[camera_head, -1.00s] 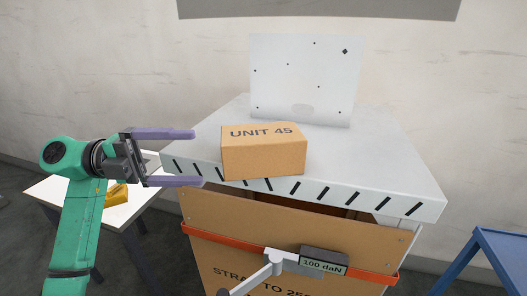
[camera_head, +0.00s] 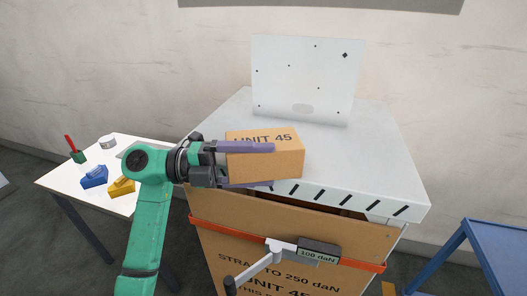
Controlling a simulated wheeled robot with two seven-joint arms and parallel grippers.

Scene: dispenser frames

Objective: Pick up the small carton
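The small carton (camera_head: 284,165) is a brown box marked "UNIT 45". It sits near the front edge of the light grey slotted top (camera_head: 375,165). My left gripper (camera_head: 272,166) reaches in from the left with its two purple fingers apart. One finger crosses the carton's upper front and the other passes by its lower front edge. The fingers overlap the carton in the picture; I cannot tell whether they touch it. The carton's left part is partly hidden by the gripper. My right gripper is not in view.
Below the top is a large strapped carton (camera_head: 300,275) with an orange strap (camera_head: 225,232) and a tensioner marked "100 daN" (camera_head: 318,252). A white panel (camera_head: 307,80) stands behind. A white side table (camera_head: 62,179) holds blue (camera_head: 94,177) and yellow (camera_head: 121,186) items. A blue frame (camera_head: 480,245) stands right.

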